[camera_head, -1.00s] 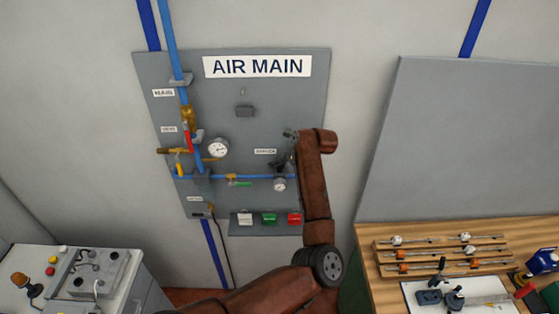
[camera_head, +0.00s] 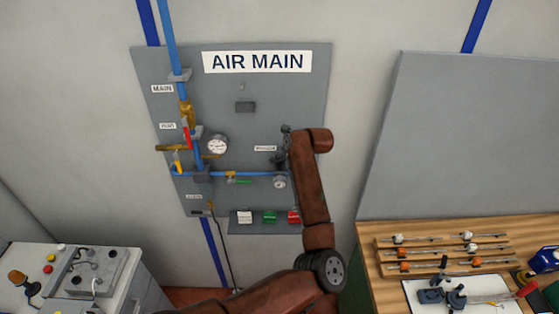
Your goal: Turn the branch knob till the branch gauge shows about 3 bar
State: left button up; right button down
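The grey AIR MAIN panel (camera_head: 290,95) hangs on the wall. The small round branch gauge (camera_head: 280,182) is at its lower right, at the end of the blue branch pipe (camera_head: 258,174); its needle is too small to read. A small label (camera_head: 265,148) sits above the pipe. My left gripper (camera_head: 279,161), small and dark, is at the panel just right of this label and above the gauge. The branch knob is not distinguishable there, and the gripper and wrist may hide it. I cannot tell whether the fingers are closed. My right gripper is not in view.
A larger gauge (camera_head: 217,145), a red-handled valve (camera_head: 187,138) and a yellow handle (camera_head: 177,160) are on the left. A green-handled valve (camera_head: 240,181) is on the branch pipe. White, green (camera_head: 270,217) and red tags sit below. A wooden bench (camera_head: 375,232) stands right.

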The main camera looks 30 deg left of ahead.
pick_arm(q)
jog(key=m+t+h+b, duration=0.1)
jog(key=m+h+b, duration=0.1)
jog(key=m+b, duration=0.1)
jog(key=m+t+h+b, duration=0.2)
jog(key=m+b, duration=0.2)
jog(key=b, duration=0.1)
jog(key=m+t+h+b, duration=0.2)
jog(key=m+b, duration=0.1)
jog(key=b, duration=0.1)
jog(key=shift+a+m, duration=0.1)
jog(key=shift+m, duration=0.3)
jog(key=m+h+b, duration=0.2)
jog(key=shift+m+t, duration=0.3)
jog(key=shift+t, duration=0.1)
jog(key=shift+r+m+h+b, duration=0.15)
jog(key=shift+m+h+b, duration=0.6)
jog(key=shift+m+h, duration=0.5)
jog(key=shift+m, duration=0.35)
jog(key=o, duration=0.9)
jog(key=shift+c, duration=0.2)
